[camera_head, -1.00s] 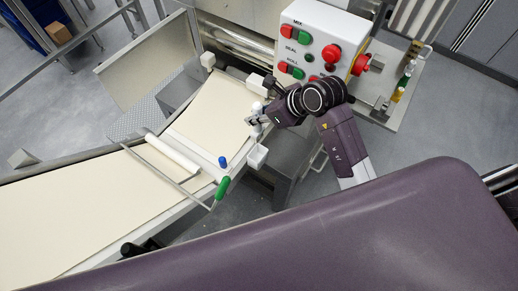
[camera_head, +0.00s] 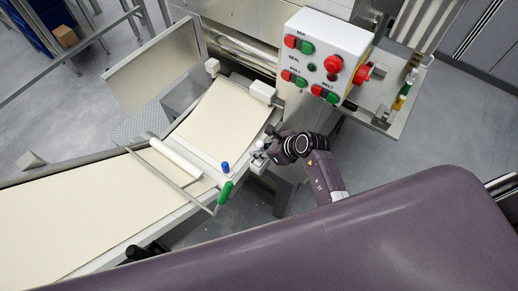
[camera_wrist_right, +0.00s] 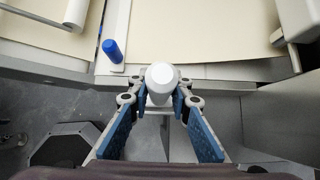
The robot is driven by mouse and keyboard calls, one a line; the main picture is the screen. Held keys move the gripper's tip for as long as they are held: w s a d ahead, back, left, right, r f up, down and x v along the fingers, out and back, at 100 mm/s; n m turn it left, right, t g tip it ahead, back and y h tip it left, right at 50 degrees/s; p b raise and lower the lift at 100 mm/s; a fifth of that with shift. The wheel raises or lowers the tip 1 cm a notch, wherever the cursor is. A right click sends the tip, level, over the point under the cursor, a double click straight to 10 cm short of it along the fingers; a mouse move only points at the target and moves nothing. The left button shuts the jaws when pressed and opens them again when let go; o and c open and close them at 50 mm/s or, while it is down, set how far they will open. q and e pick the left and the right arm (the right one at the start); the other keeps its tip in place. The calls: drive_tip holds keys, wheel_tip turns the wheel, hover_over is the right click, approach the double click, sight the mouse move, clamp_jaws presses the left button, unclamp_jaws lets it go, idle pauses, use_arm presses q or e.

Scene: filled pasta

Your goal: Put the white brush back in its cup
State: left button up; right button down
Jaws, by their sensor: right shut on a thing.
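The white brush shows in the right wrist view as a round white end (camera_wrist_right: 161,77) between the fingers of my right gripper (camera_wrist_right: 160,92). The gripper is shut on it. In the head view the right gripper (camera_head: 260,149) is at the right edge of the dough line, and the white brush (camera_head: 259,144) is small there. The white cup (camera_head: 258,166) is at the line's edge, directly by the gripper. The gripper partly covers the cup, so I cannot tell whether the brush's lower end is inside it. My left gripper is not in view.
A blue-capped item (camera_head: 225,167) and a green handle (camera_head: 225,192) are left of the cup. A white roller (camera_head: 175,157) lies on the dough sheet (camera_head: 212,122). The button box (camera_head: 325,55) stands behind my right arm.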

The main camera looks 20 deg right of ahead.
drive_tip(key=shift+f, duration=0.15)
drive_tip(key=c, duration=1.8)
unclamp_jaws()
drive_tip(key=shift+o, duration=0.2)
drive_tip(key=shift+s+r, duration=0.1)
drive_tip(key=shift+r, duration=0.2)
drive_tip(key=b+v, duration=0.1)
drive_tip(key=v, duration=1)
drive_tip(key=shift+s+d+r, duration=0.15)
drive_tip(key=shift+d+r, duration=0.1)
drive_tip(key=shift+r, duration=0.05)
